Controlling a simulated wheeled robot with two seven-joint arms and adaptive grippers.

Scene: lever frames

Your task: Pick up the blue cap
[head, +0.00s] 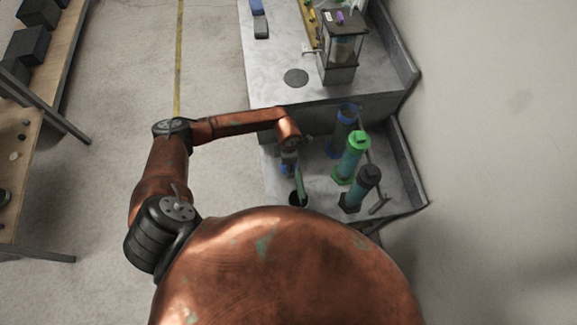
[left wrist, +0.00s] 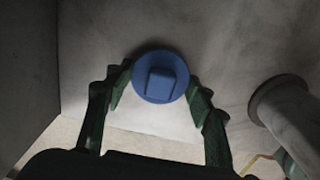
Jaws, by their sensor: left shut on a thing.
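The blue cap (left wrist: 160,77) is a round disc with a raised square knob, seen between the green fingers of my left gripper (left wrist: 158,88) in the left wrist view. The fingers are shut on it, one on each side. In the head view my left gripper (head: 293,172) is over the lower grey shelf, left of the cylinders, and a bit of blue shows at it. A blue-ended cylinder (head: 343,132) stands to its right, with a blue rim and no knob visible on top. My right gripper is not in view.
A green-capped cylinder (head: 351,158) and a black-capped cylinder (head: 360,189) stand right of my left gripper. A dark round spot (head: 298,199) is just below it. The raised counter (head: 270,80) behind holds a caged device (head: 341,50). A wall runs along the right.

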